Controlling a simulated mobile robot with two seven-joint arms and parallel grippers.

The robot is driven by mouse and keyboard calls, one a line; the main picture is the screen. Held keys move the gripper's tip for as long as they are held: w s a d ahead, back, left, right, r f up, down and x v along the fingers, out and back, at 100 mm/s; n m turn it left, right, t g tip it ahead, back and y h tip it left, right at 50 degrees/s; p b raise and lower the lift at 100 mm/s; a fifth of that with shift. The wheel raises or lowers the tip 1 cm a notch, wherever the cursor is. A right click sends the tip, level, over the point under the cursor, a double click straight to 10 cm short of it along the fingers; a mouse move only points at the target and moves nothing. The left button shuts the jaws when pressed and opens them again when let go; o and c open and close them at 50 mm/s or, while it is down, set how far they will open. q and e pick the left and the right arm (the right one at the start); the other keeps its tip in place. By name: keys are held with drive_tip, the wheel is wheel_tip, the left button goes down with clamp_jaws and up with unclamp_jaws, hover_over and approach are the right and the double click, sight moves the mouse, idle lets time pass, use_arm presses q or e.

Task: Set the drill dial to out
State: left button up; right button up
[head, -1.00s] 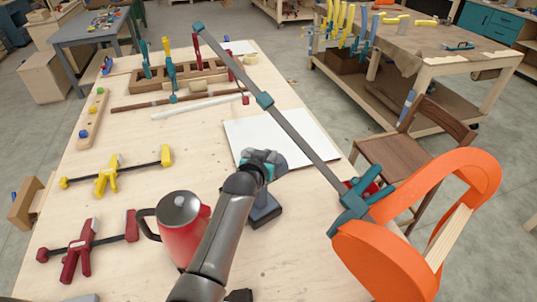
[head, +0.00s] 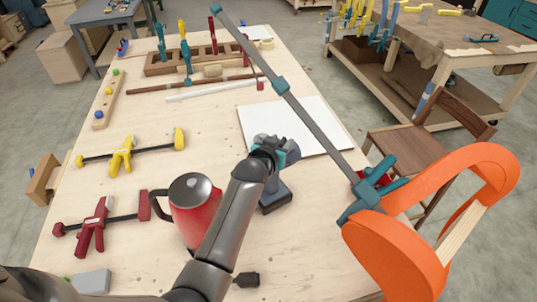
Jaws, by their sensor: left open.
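The drill stands on the light wooden workbench (head: 110,200), with its dark battery base (head: 275,199) and a little teal body (head: 291,153) showing. My left gripper (head: 268,147) is at the top of the drill and covers much of it. Its dark fingers are open, small and hard to tell from the drill's grey parts. I cannot tell whether they touch it. The dial and its setting are hidden. My right gripper is not in view.
A red kettle (head: 190,212) stands close left of my left arm. Yellow (head: 124,155) and red clamps (head: 95,222) lie farther left. White paper (head: 315,125) lies behind the drill.

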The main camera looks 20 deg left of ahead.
use_arm(q)
drive_tip(key=v, duration=1.4)
drive_tip(key=shift+r, duration=0.15)
